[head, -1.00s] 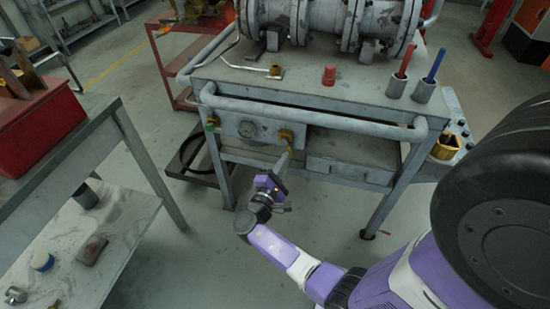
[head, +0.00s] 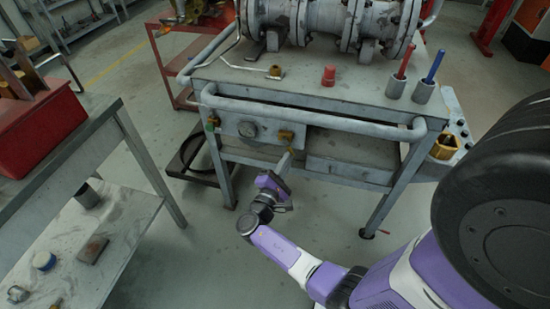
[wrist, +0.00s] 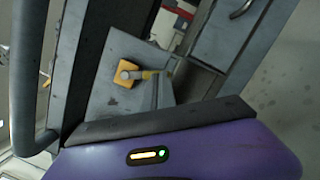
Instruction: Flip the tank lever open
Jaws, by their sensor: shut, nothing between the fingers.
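My purple gripper housing covers the bottom of the wrist view.
A rounded grey rail (head: 310,116) runs along the bench front above the valve. A drawer (head: 345,168) is to the right. A side table (head: 75,140) with a red box (head: 38,125) stands left.

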